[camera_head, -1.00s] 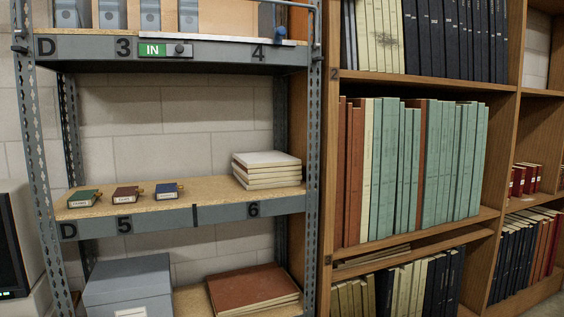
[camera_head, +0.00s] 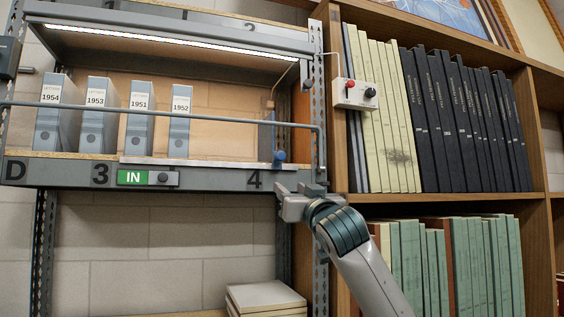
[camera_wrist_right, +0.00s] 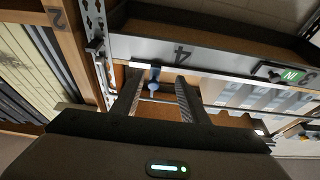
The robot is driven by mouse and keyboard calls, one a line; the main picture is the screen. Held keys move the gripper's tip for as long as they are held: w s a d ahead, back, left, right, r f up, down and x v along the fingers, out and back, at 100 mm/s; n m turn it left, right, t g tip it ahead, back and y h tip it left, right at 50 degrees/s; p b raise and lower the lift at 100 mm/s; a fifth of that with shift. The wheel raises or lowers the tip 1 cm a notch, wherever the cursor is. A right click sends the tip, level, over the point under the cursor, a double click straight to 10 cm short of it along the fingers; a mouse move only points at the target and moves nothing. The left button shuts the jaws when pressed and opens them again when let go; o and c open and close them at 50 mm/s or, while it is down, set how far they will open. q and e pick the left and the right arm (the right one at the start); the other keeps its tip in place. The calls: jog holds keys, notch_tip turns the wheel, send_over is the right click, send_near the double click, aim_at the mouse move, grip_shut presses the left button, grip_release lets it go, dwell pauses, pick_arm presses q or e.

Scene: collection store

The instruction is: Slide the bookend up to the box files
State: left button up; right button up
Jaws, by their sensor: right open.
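Several grey-blue box files, such as the one labelled 1952 (camera_head: 180,125), stand upright on the left part of the upper shelf bay; they also show in the right wrist view (camera_wrist_right: 250,98). The bookend (camera_head: 266,138), a thin blue-grey upright with a blue knob in front, stands at the bay's right end. A wide gap separates it from the 1952 file. My right gripper (camera_head: 286,192) is at the shelf's front edge, just below the knob. In the right wrist view its fingers (camera_wrist_right: 157,97) are open, with the blue knob (camera_wrist_right: 154,82) showing between them. Contact cannot be told. My left gripper is out of view.
A thin rail (camera_head: 220,112) crosses the front of the bay. A pale strip (camera_head: 215,164) and a sliding green IN sign (camera_head: 133,177) run along the shelf edge. A metal post (camera_head: 319,130) and a switch box (camera_head: 356,95) stand right of the bookend.

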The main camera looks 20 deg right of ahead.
send_near(281, 154)
notch_tip(281, 154, down, 2)
jog(key=s, duration=0.2)
jog(key=shift+s+r, duration=0.1)
jog(key=shift+s, duration=0.15)
jog(key=p+x, duration=0.3)
jog(key=x, duration=0.2)
jog(key=p+x, duration=0.4)
jog(key=x, duration=0.1)
jog(key=r+p+x, duration=0.1)
jog(key=p+x, duration=0.2)
jog(key=x, duration=0.2)
jog(key=shift+w+d, duration=0.1)
jog(key=shift+w, duration=0.05)
jog(key=shift+p+x, duration=0.65)
jog(key=shift+x, duration=0.25)
jog(key=shift+f, duration=0.1)
